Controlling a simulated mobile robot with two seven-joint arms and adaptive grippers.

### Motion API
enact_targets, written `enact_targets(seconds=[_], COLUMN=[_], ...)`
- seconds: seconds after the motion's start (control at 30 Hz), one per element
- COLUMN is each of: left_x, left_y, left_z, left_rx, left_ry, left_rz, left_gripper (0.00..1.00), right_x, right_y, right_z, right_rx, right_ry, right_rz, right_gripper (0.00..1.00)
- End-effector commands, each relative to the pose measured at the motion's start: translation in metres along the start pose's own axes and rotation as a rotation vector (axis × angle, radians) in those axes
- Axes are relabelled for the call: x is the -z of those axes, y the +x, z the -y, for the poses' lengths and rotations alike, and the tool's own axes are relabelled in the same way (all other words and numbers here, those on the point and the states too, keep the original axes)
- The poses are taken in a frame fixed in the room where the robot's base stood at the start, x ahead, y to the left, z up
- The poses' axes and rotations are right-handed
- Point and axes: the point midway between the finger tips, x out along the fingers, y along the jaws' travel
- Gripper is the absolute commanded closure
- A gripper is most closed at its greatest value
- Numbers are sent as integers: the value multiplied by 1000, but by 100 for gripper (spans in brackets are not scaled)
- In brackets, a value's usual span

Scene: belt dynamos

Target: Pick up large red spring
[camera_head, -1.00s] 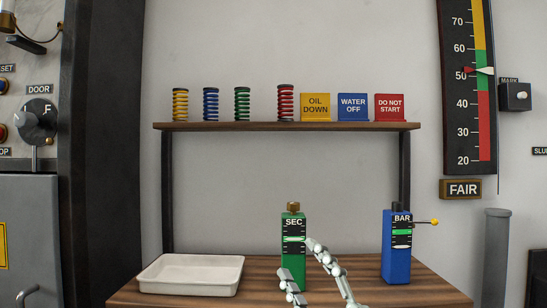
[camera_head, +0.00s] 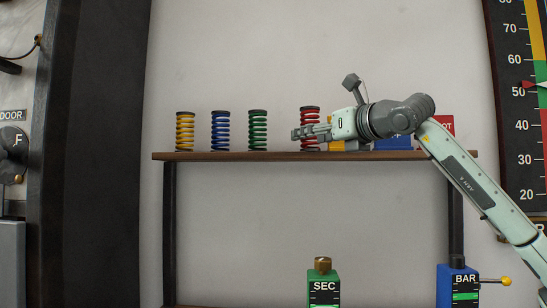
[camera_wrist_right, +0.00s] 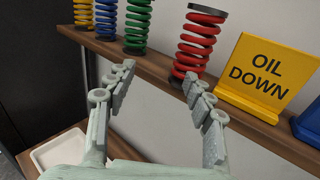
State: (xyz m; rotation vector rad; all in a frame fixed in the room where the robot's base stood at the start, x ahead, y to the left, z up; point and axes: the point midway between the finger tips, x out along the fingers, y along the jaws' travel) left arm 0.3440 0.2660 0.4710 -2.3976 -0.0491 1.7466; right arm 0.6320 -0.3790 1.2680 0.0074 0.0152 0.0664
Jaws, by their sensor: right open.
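The large red spring (camera_head: 309,115) stands upright on the wooden shelf, with dark end caps. My right gripper (camera_head: 296,134) reaches in from the right and overlaps the spring's lower part in the head view. In the right wrist view the red spring (camera_wrist_right: 196,42) stands beyond the open fingers of my right gripper (camera_wrist_right: 158,75), nearer the right finger. The gap between the fingers is empty. Whether a finger touches the spring, I cannot tell. My left gripper is not in view.
Green (camera_head: 258,130), blue (camera_head: 220,131) and yellow (camera_head: 185,131) springs stand left along the shelf (camera_head: 230,155). A yellow OIL DOWN sign (camera_wrist_right: 262,72) stands close right of the red spring. SEC (camera_head: 323,285) and BAR (camera_head: 459,282) devices are below.

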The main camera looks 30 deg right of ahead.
Motion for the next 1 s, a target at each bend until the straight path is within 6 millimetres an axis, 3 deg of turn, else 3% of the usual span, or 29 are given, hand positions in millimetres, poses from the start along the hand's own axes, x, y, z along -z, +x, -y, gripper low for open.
enact_targets(seconds=[0.07,0.17,0.7,1.0], left_x=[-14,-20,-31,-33], left_y=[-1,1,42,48], left_z=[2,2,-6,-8], left_rx=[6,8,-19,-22], left_ry=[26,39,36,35], left_rz=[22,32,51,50], left_gripper=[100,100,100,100], right_x=[-16,-22,-18,-16], right_y=[-12,-14,53,60], right_z=[26,40,50,51], right_rx=[78,119,117,116], right_ry=[-4,-4,-5,-6], right_rz=[12,13,13,15], right_gripper=[47,47,47,47])
